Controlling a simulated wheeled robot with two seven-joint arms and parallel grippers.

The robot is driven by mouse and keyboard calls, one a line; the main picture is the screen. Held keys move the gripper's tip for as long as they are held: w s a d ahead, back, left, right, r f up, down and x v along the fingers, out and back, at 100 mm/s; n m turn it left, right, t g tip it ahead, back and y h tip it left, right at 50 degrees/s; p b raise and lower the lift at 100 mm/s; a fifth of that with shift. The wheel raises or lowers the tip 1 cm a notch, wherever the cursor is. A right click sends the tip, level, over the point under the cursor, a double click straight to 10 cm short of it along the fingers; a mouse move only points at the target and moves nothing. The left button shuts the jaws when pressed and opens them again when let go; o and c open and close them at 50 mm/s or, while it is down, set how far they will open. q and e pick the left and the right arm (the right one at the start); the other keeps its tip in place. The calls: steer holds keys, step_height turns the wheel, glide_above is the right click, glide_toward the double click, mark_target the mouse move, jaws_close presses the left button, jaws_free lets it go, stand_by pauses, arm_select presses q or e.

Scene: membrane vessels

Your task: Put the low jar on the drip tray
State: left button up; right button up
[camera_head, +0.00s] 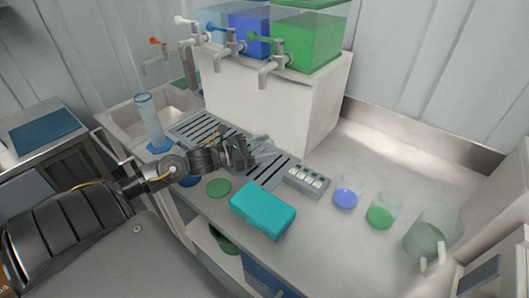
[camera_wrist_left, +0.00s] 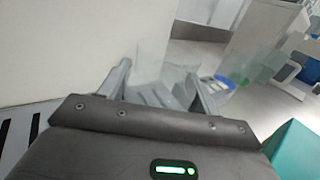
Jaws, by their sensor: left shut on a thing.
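My left gripper (camera_head: 246,150) reaches in from the left, low over the slotted drip tray (camera_head: 193,128) in front of the white dispenser block. In the left wrist view its two fingers (camera_wrist_left: 160,88) stand apart, shut on a clear, see-through thing (camera_wrist_left: 152,62), which I take to be the low jar. Its outline is faint, and tray slats show through or below it. In the head view only a pale glassy bit (camera_head: 261,139) shows by the fingertips. I cannot tell whether the jar touches the tray. My right gripper is not in view.
Dispenser taps (camera_head: 272,68) overhang the tray. A button box (camera_head: 307,181), a teal block (camera_head: 263,210) and a green disc (camera_head: 218,187) lie nearby. A tall cylinder (camera_head: 150,118) stands left; blue (camera_head: 345,198) and green (camera_head: 382,212) vessels and a pitcher (camera_head: 432,236) stand right.

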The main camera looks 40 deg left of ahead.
arm_select(q)
step_height(320, 180, down, 2)
steer(key=shift+f, duration=0.1)
steer(key=shift+d+f, duration=0.1)
steer(key=shift+f, duration=0.05)
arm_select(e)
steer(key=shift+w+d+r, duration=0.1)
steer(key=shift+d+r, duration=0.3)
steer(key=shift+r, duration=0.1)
arm_select(q)
steer(key=shift+f, duration=0.1)
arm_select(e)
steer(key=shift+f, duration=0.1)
arm_select(q)
steer(key=shift+f, duration=0.15)
steer(key=o, duration=1)
